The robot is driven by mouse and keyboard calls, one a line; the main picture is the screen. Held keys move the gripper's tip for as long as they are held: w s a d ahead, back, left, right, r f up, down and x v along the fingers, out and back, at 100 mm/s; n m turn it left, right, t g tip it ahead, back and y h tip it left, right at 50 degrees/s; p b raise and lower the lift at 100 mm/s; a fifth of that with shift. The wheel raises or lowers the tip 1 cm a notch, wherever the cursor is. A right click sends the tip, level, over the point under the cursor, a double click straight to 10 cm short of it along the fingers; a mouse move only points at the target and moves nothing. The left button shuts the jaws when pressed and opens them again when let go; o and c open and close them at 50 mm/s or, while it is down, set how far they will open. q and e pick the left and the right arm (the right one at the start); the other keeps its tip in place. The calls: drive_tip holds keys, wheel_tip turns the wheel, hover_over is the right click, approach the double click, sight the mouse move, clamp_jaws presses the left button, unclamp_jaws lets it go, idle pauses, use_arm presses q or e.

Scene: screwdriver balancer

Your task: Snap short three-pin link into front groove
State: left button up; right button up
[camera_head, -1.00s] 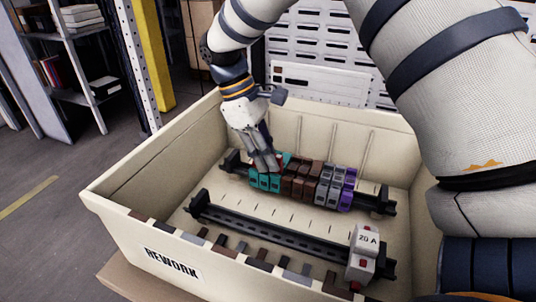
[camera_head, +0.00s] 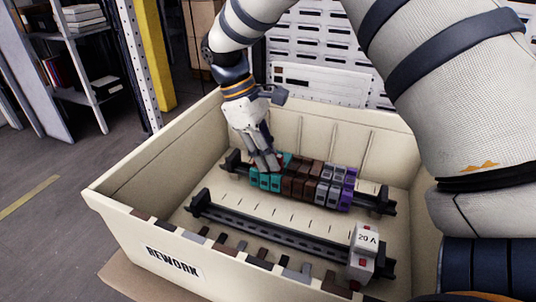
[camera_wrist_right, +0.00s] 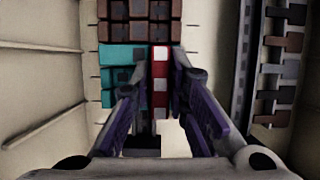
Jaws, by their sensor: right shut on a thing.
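My right gripper (camera_head: 267,162) points down at the left end of the terminal block row, over the teal blocks (camera_head: 263,182). In the right wrist view its fingers (camera_wrist_right: 163,78) are shut on a narrow red link (camera_wrist_right: 160,65) with pale squares. The link lies lengthwise beside or over the edge of the teal blocks (camera_wrist_right: 119,56). Its pins are hidden, and I cannot tell whether it is seated in a groove. Brown blocks (camera_head: 299,180), grey blocks and purple blocks (camera_head: 347,190) continue the row on the back rail. My left gripper is not in view.
The beige crate (camera_head: 118,210) marked REWORK has raised walls around the rails. A mostly bare front rail (camera_head: 270,229) carries a grey block marked 20 A (camera_head: 363,251) at its right end. Several brown and grey pieces (camera_head: 240,249) line the front wall.

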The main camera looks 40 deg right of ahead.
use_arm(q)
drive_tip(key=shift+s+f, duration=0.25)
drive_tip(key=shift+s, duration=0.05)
use_arm(e)
drive_tip(key=shift+s+d+f+g, duration=0.1)
drive_tip(key=shift+f+g, duration=0.05)
drive_tip(key=shift+f, duration=0.35)
drive_tip(key=shift+s+f+g, duration=0.1)
drive_tip(key=shift+f+g, duration=0.05)
drive_tip(key=shift+f, duration=0.3)
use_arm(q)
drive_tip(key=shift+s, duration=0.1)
use_arm(e)
drive_tip(key=shift+s+f, duration=0.1)
drive_tip(key=shift+f, duration=0.3)
idle(1.0)
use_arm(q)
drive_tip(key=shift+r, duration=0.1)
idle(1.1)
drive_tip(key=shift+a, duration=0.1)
use_arm(e)
drive_tip(key=shift+f, duration=0.45)
idle(0.7)
drive_tip(key=o, duration=0.8)
drive_tip(key=shift+c, duration=0.2)
drive_tip(key=shift+o, duration=0.6)
drive_tip(key=shift+f, duration=0.1)
